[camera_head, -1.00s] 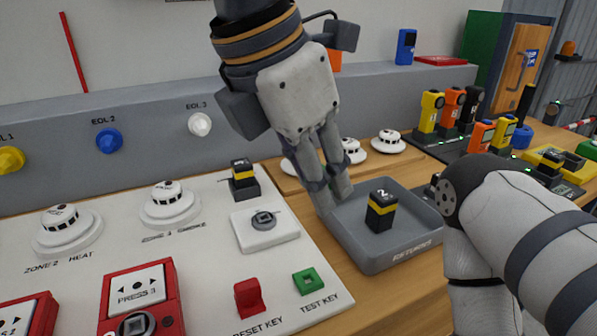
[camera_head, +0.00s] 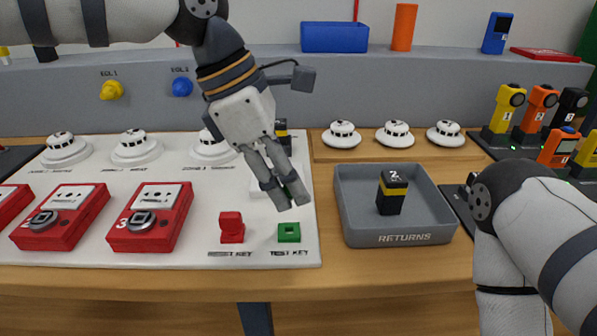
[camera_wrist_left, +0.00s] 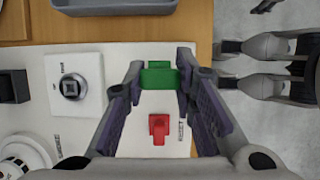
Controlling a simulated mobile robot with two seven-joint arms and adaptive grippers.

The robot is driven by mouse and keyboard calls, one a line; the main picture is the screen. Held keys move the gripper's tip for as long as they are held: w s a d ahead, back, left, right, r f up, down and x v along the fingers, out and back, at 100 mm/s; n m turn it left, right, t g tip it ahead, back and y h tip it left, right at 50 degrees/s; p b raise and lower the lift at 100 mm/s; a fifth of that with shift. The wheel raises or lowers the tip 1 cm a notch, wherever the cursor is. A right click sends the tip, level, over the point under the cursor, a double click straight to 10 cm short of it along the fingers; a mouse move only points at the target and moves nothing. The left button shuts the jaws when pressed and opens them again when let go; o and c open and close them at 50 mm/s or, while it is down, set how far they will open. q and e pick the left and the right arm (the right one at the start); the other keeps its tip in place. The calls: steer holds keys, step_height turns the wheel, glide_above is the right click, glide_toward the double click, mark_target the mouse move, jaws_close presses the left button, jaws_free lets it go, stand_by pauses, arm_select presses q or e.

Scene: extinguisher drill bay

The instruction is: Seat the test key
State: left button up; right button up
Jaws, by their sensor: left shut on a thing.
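My left gripper (camera_head: 290,200) is above the right part of the white panel (camera_head: 180,250), fingers pointing down. It is shut on a green test key (camera_wrist_left: 158,78), which shows between its fingertips in the left wrist view; in the head view the fingers mostly hide it. The green test key socket (camera_head: 289,233), with a dark opening, sits on the panel just below the fingertips, above its "TEST KEY" label. A gap shows between fingertips and socket. The red reset key (camera_head: 231,227) stands to its left and also shows in the left wrist view (camera_wrist_left: 158,128). My right gripper is out of view.
The grey returns tray (camera_head: 403,239) right of the panel holds a black and yellow block (camera_head: 392,193) marked 2. Red call points (camera_head: 150,218) and white detectors (camera_head: 135,148) stand on the panel's left and back. My right arm covers the table's right side.

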mark_target(295, 230)
arm_select(q)
step_height(295, 230, down, 4)
steer(key=shift+w+a+r+b, duration=0.1)
steer(key=shift+a+b, duration=0.05)
steer(key=shift+b, duration=0.35)
steer(key=shift+f, duration=0.85)
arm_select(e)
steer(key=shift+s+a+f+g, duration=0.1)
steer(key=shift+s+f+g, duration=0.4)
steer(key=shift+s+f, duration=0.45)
arm_select(q)
steer(key=shift+r, duration=0.1)
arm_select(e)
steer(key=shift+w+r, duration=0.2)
arm_select(q)
steer(key=shift+p, duration=0.35)
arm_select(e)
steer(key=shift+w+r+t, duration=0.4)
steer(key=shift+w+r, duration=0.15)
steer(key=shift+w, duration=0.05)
arm_select(q)
steer(key=shift+f, duration=0.55)
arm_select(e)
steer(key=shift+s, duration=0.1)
